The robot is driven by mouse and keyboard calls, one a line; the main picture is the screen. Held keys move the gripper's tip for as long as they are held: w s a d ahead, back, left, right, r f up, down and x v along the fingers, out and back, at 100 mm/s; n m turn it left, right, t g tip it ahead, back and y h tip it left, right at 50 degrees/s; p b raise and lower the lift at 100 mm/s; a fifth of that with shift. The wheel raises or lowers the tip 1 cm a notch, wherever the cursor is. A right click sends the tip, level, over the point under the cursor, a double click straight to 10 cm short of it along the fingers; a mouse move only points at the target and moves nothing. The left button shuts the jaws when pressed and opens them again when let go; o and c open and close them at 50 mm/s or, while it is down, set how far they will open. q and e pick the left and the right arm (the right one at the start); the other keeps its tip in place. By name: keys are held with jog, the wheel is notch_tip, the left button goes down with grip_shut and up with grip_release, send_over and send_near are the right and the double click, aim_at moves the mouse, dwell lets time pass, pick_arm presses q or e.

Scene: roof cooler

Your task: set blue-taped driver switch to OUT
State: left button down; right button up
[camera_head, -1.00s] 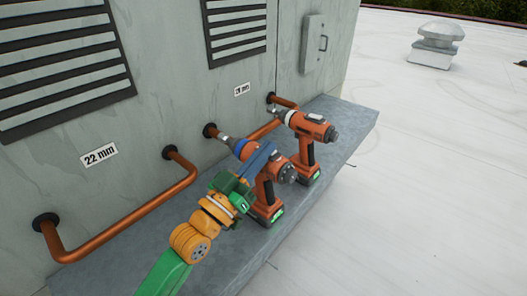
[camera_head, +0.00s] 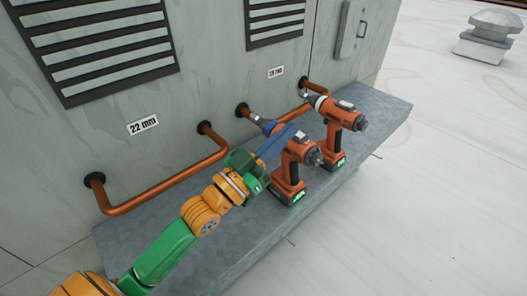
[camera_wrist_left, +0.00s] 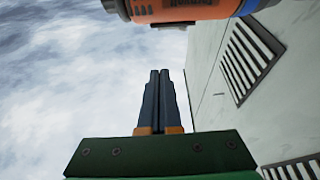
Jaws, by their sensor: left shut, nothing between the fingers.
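The blue-taped driver (camera_head: 301,152) is orange and black, with a blue band (camera_head: 268,127) near its nose. It stands upright on its battery on the grey ledge. Its orange body also shows at the top of the left wrist view (camera_wrist_left: 185,9). My left gripper (camera_head: 294,128) is shut and empty, its blue fingers overlapping the driver's upper body in the head view. In the left wrist view the closed fingertips (camera_wrist_left: 159,72) point toward the driver, with a visible gap below it. The switch and its setting cannot be made out. My right gripper is not in view.
A second orange driver (camera_head: 341,117) with a white band stands close behind to the right. Copper pipes (camera_head: 155,190) run along the grey unit wall, below a "22 mm" label (camera_head: 143,125) and vents (camera_head: 105,55). The ledge (camera_head: 235,245) is bare in front.

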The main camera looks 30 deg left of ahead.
pick_arm(q)
jog(key=b+v, duration=0.2)
jog(key=v, duration=0.4)
jog(key=shift+a+f, duration=0.2)
jog(key=shift+a, duration=0.15)
jog(key=shift+w, duration=0.15)
